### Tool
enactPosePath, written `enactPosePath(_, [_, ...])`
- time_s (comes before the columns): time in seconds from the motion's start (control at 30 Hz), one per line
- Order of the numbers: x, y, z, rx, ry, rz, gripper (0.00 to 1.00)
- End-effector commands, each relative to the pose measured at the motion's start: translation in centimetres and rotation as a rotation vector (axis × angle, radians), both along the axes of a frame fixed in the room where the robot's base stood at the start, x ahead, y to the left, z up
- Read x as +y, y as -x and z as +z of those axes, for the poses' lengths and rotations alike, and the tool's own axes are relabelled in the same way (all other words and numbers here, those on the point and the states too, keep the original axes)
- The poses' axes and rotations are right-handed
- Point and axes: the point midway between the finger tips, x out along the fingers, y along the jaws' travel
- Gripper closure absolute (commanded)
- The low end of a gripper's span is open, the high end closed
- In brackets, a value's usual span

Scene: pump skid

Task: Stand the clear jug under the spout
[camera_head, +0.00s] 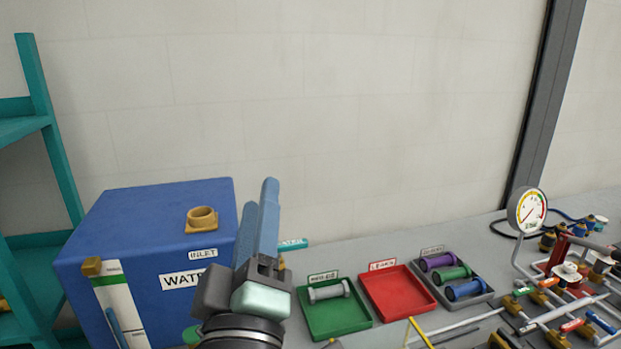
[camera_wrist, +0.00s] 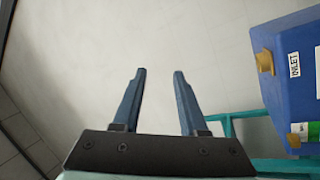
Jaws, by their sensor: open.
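My gripper (camera_head: 258,215) is raised in front of the right side of the blue water tank (camera_head: 140,235) in the head view, its fingers pointing up. In the wrist view my gripper (camera_wrist: 155,95) has its two blue fingers apart, with nothing between them but the pale wall behind. The clear jug does not show in either view. No spout can be made out; the tank's lower front is partly cut off and partly behind my arm.
A green tray (camera_head: 345,322) holding a grey spool, a red tray (camera_head: 397,292) that is empty, and a grey tray (camera_head: 480,296) with coloured spools stand right of my gripper. A gauge (camera_head: 527,209) and piping lie further right. A teal rack (camera_head: 60,165) stands left.

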Motion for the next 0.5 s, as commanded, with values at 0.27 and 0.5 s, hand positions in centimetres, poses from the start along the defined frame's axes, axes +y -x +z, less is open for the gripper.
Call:
enactPosePath(0.27, [-4.8, 7.2, 16.2, -0.355, -0.664, 0.358, 0.58])
enactPosePath(0.5, [-5.5, 10.2, 19.7, -0.432, -0.821, 0.515, 0.58])
